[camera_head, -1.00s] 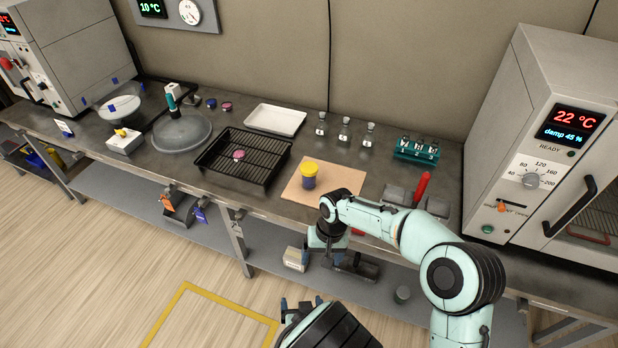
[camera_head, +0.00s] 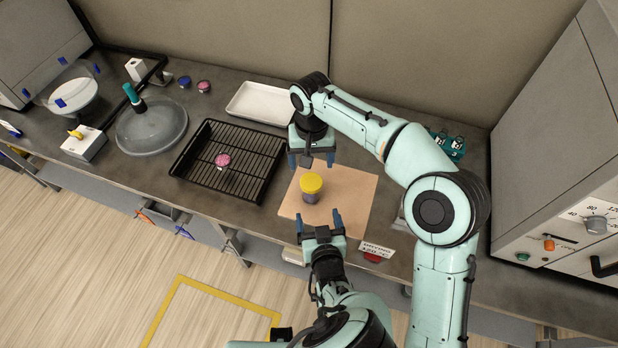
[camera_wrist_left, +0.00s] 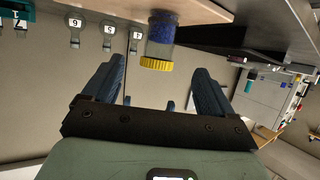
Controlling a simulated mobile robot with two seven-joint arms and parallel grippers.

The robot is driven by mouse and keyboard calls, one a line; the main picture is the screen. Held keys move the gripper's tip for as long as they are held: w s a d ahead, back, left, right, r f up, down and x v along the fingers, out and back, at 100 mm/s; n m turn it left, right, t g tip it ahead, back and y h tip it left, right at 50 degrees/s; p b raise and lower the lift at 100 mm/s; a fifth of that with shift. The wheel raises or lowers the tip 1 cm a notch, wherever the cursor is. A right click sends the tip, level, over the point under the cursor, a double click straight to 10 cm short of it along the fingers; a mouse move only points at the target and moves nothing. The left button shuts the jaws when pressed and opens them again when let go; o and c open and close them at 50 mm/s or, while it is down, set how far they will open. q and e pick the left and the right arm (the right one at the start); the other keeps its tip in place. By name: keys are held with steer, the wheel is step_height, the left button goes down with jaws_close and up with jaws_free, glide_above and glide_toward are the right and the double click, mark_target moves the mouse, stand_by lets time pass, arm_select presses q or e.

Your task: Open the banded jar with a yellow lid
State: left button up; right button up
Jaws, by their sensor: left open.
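The jar with a yellow lid (camera_head: 311,184) stands upright on a tan board (camera_head: 355,200). In the left wrist view it appears upside down, with a dark blue band on its clear body (camera_wrist_left: 161,30) and a ridged lid. My left gripper (camera_head: 318,218) is open and empty, on the near side of the jar, fingers pointing at it without touching. In the left wrist view the jar lies ahead of the open fingers (camera_wrist_left: 155,75). My right gripper (camera_head: 312,160) is above and behind the jar, fingers apart with nothing between them, clear of the lid.
A black wire-rack tray (camera_head: 228,165) with a pink-lidded item (camera_head: 222,160) stands left of the board. A white tray (camera_head: 262,104) lies behind. A glass dome (camera_head: 150,126) is farther left. An oven (camera_head: 560,150) stands right.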

mark_target(311, 181)
arm_select(q)
steer(key=shift+w+a+f, duration=0.1)
steer(key=shift+w+f, duration=0.1)
steer(key=shift+w, duration=0.05)
arm_select(e)
steer(key=shift+s, duration=0.25)
arm_select(q)
steer(key=x, duration=1.2)
steer(key=shift+r, duration=0.1)
jaws_close()
arm_select(e)
steer(key=m, duration=0.3)
steer(key=shift+m, duration=0.4)
steer(key=shift+f, duration=0.15)
steer(key=shift+m, duration=0.3)
step_height(311, 181, down, 8)
steer(key=shift+r, duration=0.15)
